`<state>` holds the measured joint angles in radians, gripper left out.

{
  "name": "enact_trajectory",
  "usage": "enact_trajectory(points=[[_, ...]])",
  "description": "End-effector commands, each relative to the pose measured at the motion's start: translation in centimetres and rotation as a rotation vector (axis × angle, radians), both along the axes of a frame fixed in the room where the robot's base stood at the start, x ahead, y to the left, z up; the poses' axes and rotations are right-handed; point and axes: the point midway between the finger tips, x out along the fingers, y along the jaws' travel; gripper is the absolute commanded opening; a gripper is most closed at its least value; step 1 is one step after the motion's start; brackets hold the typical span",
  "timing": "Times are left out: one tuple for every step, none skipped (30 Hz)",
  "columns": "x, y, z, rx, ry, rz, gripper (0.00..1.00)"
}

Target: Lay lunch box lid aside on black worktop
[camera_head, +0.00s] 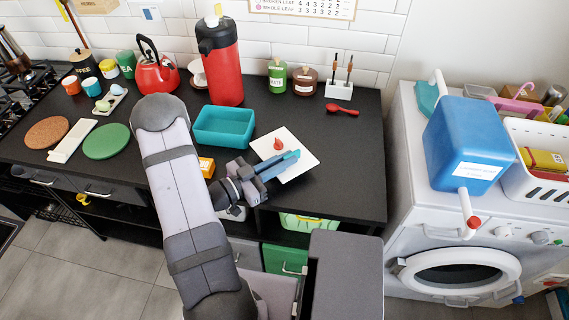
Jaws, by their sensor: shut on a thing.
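The lunch box (223,127) is a teal rectangular box, open at the top, on the black worktop (345,185). My gripper (280,165) is right of and in front of it, over the front part of a white square plate (303,158). I cannot tell whether this piece touches the plate. Jaws and arm hide much of it.
A small red item (278,144) sits on the plate. An orange packet (206,167) lies left of my gripper. A red-black flask (222,60) stands behind the lunch box, a red spoon (342,109) at the back right. The worktop's right part is clear.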

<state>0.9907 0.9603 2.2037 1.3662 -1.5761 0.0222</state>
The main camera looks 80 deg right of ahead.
Motion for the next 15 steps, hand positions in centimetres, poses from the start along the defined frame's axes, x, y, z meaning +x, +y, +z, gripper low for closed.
enact_trajectory(points=[[0.0,0.0,-0.6,0.001,0.001,0.0,0.0],[0.0,0.0,-0.9,0.001,0.001,0.0,0.0],[0.0,0.0,-1.2,0.0,0.0,0.0,0.0],[0.0,0.0,-1.4,0.0,0.0,0.0,0.0],[0.0,0.0,-1.5,-0.001,0.0,0.0,0.0],[0.0,0.0,-1.6,-0.001,0.0,0.0,0.0],[0.0,0.0,-1.6,-0.002,-0.001,0.0,0.0],[0.0,0.0,-1.6,-0.002,-0.001,0.0,0.0],[0.0,0.0,-1.6,-0.002,-0.001,0.0,0.0],[0.0,0.0,-1.6,-0.002,-0.001,0.0,0.0],[0.0,0.0,-1.6,-0.002,-0.001,0.0,0.0],[0.0,0.0,-1.6,-0.002,-0.001,0.0,0.0],[0.0,0.0,-1.6,-0.002,-0.001,0.0,0.0],[0.0,0.0,-1.6,-0.002,-0.001,0.0,0.0],[0.0,0.0,-1.7,-0.002,-0.001,0.0,0.0]])
